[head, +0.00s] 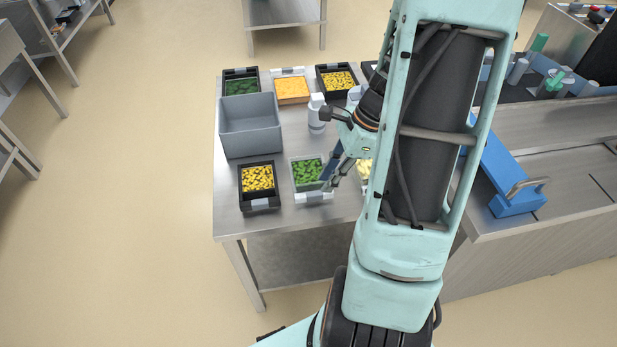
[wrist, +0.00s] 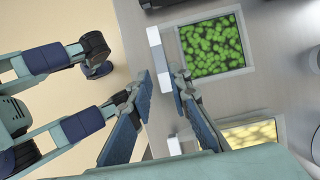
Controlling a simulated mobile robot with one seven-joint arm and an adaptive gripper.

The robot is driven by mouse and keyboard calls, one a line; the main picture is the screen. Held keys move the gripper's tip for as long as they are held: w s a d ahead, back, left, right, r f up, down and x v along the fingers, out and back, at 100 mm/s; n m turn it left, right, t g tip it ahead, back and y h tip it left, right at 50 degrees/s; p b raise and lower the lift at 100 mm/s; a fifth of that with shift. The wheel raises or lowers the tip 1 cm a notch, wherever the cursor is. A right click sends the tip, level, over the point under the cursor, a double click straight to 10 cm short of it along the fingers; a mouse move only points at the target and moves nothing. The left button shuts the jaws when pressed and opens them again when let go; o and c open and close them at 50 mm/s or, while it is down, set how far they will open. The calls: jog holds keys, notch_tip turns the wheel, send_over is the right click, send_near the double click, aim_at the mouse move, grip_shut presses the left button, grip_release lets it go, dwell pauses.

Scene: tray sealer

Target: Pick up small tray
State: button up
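Several small trays stand on the steel table. A clear tray (head: 313,197) of green pieces, with a white tab on its front edge, sits at the front beside a black tray (head: 259,204) of yellow pieces. My gripper (head: 330,178) is over the right side of the green-filled tray. In the wrist view, this clear tray (wrist: 158,45) shows its white tab just beyond my gripper (wrist: 162,75). The fingers are apart, with the tab's near end seen between the fingertips. I cannot tell whether they touch it. Another clear tray (wrist: 280,117) holds pale yellow pieces and is partly hidden by my arm.
A grey bin (head: 250,143) stands behind the front trays, with a white bottle (head: 317,115) to its right. More filled trays line the back, including an orange-filled one (head: 291,73). A blue-handled machine (head: 513,175) stands at right.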

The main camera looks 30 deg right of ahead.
aim_at(315, 193)
jog(key=x, duration=0.2)
jog(key=b+x, duration=0.1)
jog(key=x, duration=0.2)
jog(key=shift+w+a, duration=0.2)
jog(key=shift+a, duration=0.2)
grip_shut()
